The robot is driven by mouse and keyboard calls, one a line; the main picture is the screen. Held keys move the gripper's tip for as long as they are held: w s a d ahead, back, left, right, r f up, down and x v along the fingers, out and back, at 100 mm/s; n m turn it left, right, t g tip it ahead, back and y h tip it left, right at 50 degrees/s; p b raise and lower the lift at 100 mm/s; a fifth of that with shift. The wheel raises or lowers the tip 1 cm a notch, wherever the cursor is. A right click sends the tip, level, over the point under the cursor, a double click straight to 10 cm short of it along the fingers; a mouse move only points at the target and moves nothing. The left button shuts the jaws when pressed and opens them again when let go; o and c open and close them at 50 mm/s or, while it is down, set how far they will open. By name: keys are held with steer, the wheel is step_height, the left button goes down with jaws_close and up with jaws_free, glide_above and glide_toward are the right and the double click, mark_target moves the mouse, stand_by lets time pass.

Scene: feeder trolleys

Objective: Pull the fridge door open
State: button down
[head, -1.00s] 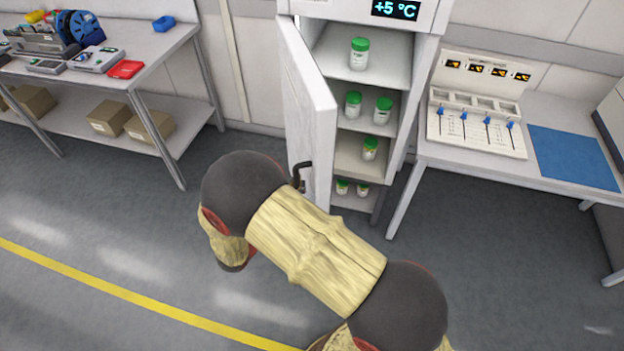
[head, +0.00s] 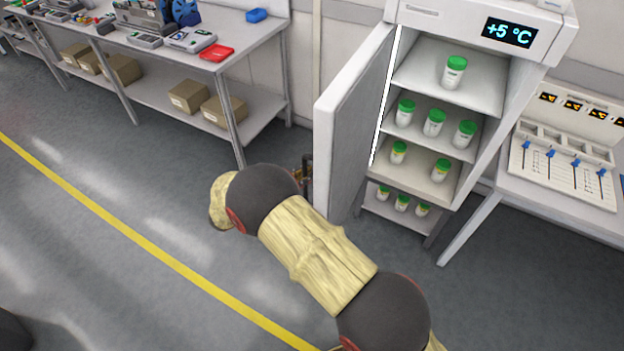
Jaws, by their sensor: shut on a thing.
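The fridge (head: 540,85) stands at the upper right with its white door (head: 352,115) swung well open to the left. The dark door handle (head: 307,172) is on the door's outer side, near its left edge. My gripper (head: 298,176) is at the handle, shut on it; my own arm hides most of it, and the fingertips are hard to make out. Inside the fridge, several white jars with green lids, such as the top one (head: 454,73), stand upright on the shelves (head: 415,73).
A workbench (head: 262,45) with devices, a red tray (head: 216,53) and cardboard boxes (head: 188,97) below stands at the left. A table (head: 535,205) with a slider panel stands close right of the fridge. The grey floor left of the door is free.

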steer(key=shift+a, duration=0.15)
steer(key=c, duration=1.9)
jaws_free()
steer(key=shift+o, duration=0.3)
steer(key=v, duration=1.2)
steer(key=shift+w, duration=0.1)
